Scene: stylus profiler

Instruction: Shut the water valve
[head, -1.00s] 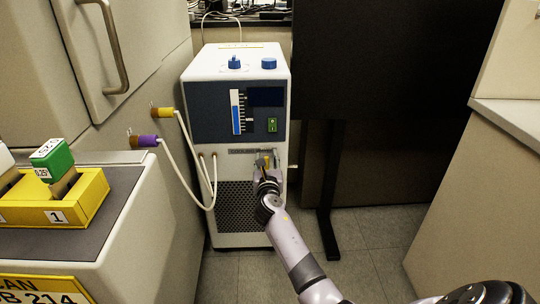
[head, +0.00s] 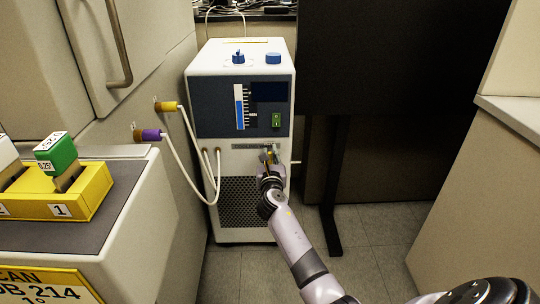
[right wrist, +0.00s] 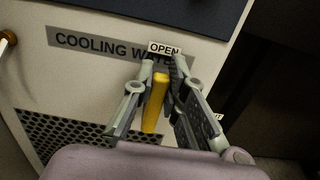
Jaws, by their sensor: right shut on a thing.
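The water valve's yellow lever (right wrist: 155,100) shows in the right wrist view between my fingers. It stands out from the white front panel of the chiller (head: 238,155), under a "COOLING WATER" label (right wrist: 95,45). A small "OPEN" tag (right wrist: 163,48) sits just above the lever's top end. My right gripper (right wrist: 164,68) is shut on the lever, one finger on each side. In the head view my right gripper (head: 270,156) is at the panel's right part and mostly hides the valve. My left gripper is not in view.
Two white hoses run from the chiller's left front to a yellow fitting (head: 167,106) and a purple fitting (head: 151,135) on the wall. A black desk leg (head: 331,190) stands right of the chiller. A bench with a yellow block holder (head: 85,208) is at left.

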